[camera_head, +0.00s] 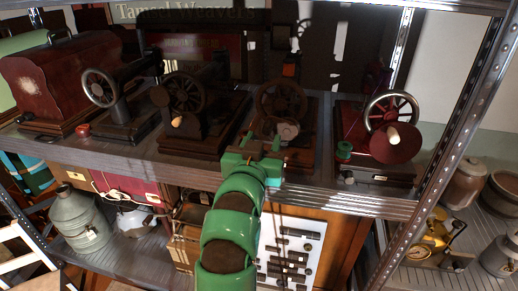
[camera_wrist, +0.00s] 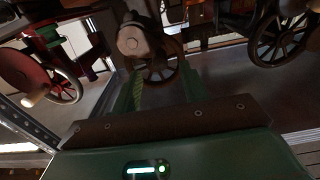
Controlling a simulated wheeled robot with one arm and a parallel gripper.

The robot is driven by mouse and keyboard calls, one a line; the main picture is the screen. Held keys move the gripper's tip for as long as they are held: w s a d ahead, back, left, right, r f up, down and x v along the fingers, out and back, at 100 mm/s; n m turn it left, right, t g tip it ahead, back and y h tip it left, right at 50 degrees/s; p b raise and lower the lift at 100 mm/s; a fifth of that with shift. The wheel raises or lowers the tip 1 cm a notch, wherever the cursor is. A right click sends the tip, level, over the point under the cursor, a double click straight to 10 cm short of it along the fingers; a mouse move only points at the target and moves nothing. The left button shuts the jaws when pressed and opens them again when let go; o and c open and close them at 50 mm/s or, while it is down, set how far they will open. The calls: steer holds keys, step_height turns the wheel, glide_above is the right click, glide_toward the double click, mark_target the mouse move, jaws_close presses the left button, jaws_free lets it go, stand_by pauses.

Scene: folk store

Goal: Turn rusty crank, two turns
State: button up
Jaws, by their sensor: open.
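A row of old hand-crank sewing machines stands on the upper shelf. The rusty brown one (camera_head: 281,97) is right of centre, with a spoked wheel and a pale round knob (camera_head: 288,130) at its front. My green gripper (camera_head: 264,146) is in front of and just below this machine, its fingers apart and empty. In the wrist view the brown spoked wheel (camera_wrist: 158,73) shows just beyond and between my open fingers (camera_wrist: 164,90). The pale faceted knob (camera_wrist: 133,41) shows above the left finger. Whether a finger touches the machine, I cannot tell.
A red machine with a silver wheel (camera_head: 391,107) stands to the right, and a dark machine (camera_head: 184,92) to the left. The metal shelf edge (camera_head: 330,199) runs under my gripper. A shelf post (camera_head: 452,150) rises at the right.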

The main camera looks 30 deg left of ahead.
mark_target(266, 132)
steer(key=x, duration=0.5)
steer(key=shift+f+p, duration=0.1)
steer(key=shift+p, duration=0.2)
steer(key=shift+w+b, duration=0.1)
steer(key=shift+b, duration=0.35)
steer(key=c, duration=0.8)
